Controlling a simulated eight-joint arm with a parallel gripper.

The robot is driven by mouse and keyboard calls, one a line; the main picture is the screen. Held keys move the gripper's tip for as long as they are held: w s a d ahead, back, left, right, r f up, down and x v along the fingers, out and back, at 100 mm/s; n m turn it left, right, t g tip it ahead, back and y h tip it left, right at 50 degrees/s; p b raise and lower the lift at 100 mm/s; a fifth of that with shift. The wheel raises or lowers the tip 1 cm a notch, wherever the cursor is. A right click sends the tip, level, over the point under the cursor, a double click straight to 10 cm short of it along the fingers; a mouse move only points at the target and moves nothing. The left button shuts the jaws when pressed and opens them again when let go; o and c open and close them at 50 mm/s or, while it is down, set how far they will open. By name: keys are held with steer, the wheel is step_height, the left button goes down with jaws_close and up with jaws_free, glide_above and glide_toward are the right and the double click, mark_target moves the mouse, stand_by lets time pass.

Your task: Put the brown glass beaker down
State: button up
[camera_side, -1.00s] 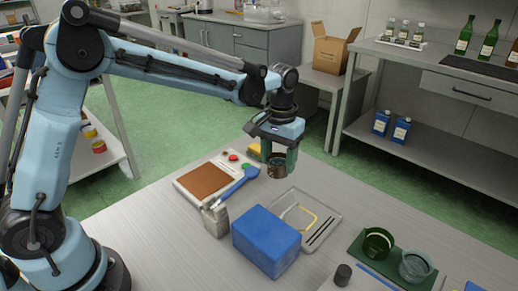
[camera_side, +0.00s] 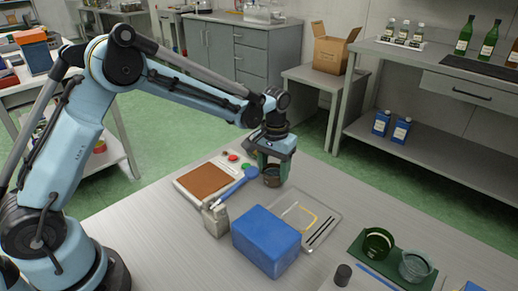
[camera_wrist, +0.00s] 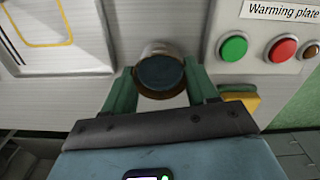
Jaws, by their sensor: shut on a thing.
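The brown glass beaker (camera_side: 272,178) is upright between the fingers of my gripper (camera_side: 271,172). The beaker is low over the bare grey table, between the warming plate and the clear tray. I cannot tell whether its base touches the table.
The warming plate (camera_side: 203,188) with a brown top and coloured buttons is left of the beaker. A clear tray (camera_side: 330,222) lies to its right. A yellow thing (camera_wrist: 245,102) is close by.

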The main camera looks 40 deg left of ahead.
mark_target(274, 170)
steer(key=shift+f, duration=0.15)
steer(key=o, duration=0.6)
steer(key=shift+o, duration=0.2)
step_height(274, 170, up, 12)
steer(key=s+a+r+m+t, duration=0.15)
steer(key=s+r+t, duration=0.25)
steer(key=s, duration=0.6)
steer(key=s+a+f+t, duration=0.2)
steer(key=s+f+t, duration=0.1)
steer(key=s, duration=0.6)
steer(key=shift+f, duration=0.35)
steer(key=shift+m, duration=0.25)
